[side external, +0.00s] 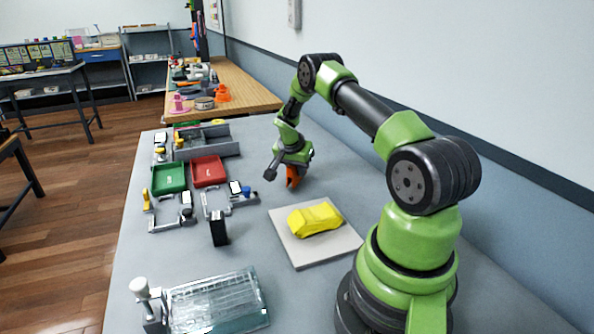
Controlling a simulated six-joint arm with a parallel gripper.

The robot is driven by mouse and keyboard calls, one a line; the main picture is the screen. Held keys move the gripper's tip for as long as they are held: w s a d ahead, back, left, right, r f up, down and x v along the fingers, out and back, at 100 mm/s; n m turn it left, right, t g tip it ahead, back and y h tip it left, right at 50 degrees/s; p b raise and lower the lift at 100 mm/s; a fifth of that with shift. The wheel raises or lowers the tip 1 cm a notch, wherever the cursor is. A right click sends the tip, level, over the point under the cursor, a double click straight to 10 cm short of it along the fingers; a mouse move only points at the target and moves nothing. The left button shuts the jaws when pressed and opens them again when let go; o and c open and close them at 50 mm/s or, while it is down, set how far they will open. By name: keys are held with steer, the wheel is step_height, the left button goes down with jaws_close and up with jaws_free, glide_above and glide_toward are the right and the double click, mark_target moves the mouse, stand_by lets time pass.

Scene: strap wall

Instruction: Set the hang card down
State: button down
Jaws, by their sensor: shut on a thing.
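My gripper (292,177) is at the end of the green and black arm, low over the grey table (262,205) near its back right part. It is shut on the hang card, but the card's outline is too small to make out. An orange piece shows at the gripper's tip, and I cannot tell whether it is finger or card. I also cannot tell whether the tip touches the table.
A yellow toy car (315,218) sits on a pale square board (283,243) in front of my gripper. Green (168,178) and red (208,171) trays, a small black block (218,230) and a clear ribbed case (215,300) stand to the left. The wall runs along the right.

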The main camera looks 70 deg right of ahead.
steer(key=shift+f, duration=0.3)
steer(key=shift+f, duration=0.15)
steer(key=c, duration=1)
jaws_free()
steer(key=shift+c, duration=0.2)
